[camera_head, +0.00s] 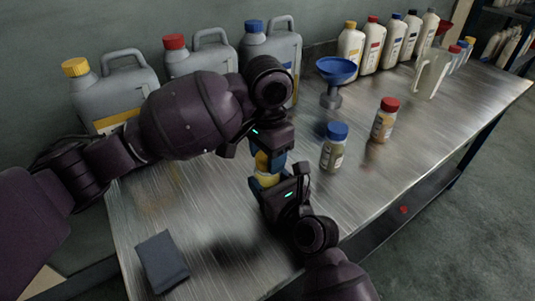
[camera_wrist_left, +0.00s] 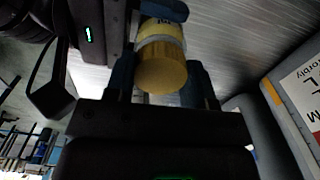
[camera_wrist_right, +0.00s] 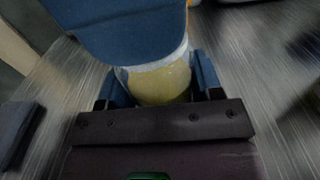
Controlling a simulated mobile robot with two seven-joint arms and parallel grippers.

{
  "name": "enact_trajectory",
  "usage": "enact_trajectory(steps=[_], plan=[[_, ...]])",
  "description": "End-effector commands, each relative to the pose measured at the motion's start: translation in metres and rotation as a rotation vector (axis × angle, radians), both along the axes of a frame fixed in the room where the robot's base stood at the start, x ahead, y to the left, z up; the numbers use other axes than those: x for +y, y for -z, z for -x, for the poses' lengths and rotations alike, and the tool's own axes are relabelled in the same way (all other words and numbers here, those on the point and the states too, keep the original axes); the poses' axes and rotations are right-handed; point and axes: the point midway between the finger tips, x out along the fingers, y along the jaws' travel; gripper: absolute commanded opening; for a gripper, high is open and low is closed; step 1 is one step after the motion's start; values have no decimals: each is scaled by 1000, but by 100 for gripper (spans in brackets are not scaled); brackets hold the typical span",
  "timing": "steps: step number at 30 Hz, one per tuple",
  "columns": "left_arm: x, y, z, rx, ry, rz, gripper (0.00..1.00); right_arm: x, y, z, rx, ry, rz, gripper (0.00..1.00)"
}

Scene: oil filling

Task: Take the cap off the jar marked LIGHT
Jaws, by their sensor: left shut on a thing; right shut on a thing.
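A small jar with a yellow cap (camera_wrist_left: 162,72) is held above the table between my two grippers. My left gripper (camera_head: 268,158) comes from above, its blue fingers on either side of the cap. My right gripper (camera_head: 268,186) comes from the front and is shut on the jar body (camera_wrist_right: 160,82), which looks clear with yellowish contents. The jar's label shows only partly, and I cannot read it. The cap sits against the jar in the left wrist view. A blue-capped jar (camera_head: 334,152) and a red-capped jar (camera_head: 384,124) stand upright to the right.
A blue funnel (camera_head: 337,70) on a stand is behind the jars. Grey canisters (camera_head: 203,59) line the wall, with several bottles (camera_head: 372,48) and a white rack (camera_head: 432,74) at the back right. A dark cloth (camera_head: 162,262) lies front left. The right front tabletop is clear.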

Motion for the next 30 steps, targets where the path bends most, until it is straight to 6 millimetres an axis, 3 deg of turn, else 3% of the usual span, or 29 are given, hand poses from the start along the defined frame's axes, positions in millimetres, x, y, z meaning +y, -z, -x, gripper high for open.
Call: enact_trajectory(steps=[30], plan=[[0, -1, 0, 1, -1532, 0, 21, 0, 0, 0, 1, 0, 1, 0]])
